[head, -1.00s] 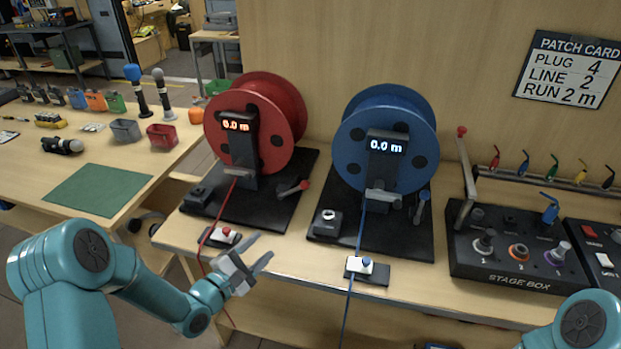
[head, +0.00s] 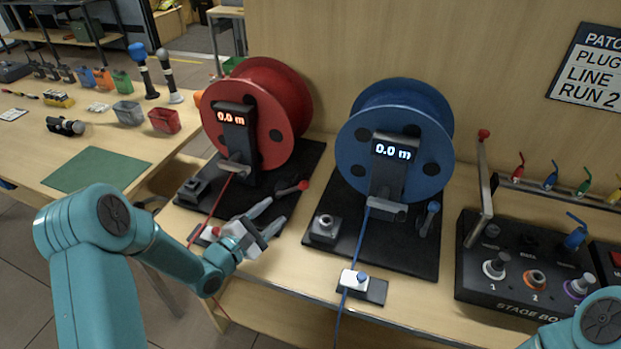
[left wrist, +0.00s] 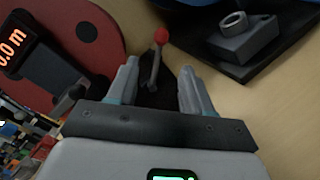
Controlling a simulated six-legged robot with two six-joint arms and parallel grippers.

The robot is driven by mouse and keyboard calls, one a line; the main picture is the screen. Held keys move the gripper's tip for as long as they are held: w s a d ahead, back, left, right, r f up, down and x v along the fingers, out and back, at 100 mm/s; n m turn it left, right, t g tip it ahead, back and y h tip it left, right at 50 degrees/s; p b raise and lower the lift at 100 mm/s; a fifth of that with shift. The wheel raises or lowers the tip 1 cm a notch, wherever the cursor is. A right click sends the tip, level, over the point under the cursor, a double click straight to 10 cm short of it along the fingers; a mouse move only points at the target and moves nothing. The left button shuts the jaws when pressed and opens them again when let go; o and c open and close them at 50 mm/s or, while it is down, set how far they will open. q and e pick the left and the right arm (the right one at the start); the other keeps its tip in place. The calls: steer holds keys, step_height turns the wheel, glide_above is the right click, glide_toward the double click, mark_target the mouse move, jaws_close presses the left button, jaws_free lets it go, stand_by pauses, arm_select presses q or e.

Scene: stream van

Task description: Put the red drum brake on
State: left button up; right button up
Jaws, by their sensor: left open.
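The red drum (head: 262,112) stands on its black base, its display reading 0.0 m. The brake lever (head: 290,188), with a red knob, sits at the right front of that base. My left gripper (head: 271,216) is open and empty, just in front of and below the lever, its fingers pointing toward it. In the left wrist view the lever (left wrist: 157,58) shows beyond and between the two open fingers (left wrist: 155,88), apart from them. Its lower end is against the dark base. My right gripper is out of view; only a part of my right arm shows at bottom right.
The blue drum (head: 393,140) stands to the right, with its own lever (head: 430,217). The red cable (head: 212,212) runs down past my left arm. A stage box (head: 520,275) fills the right.

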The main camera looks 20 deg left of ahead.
mark_target(301, 187)
arm_select(q)
steer(key=p+x, duration=0.2)
steer(key=x, duration=1.3)
steer(key=shift+d, duration=0.15)
jaws_close()
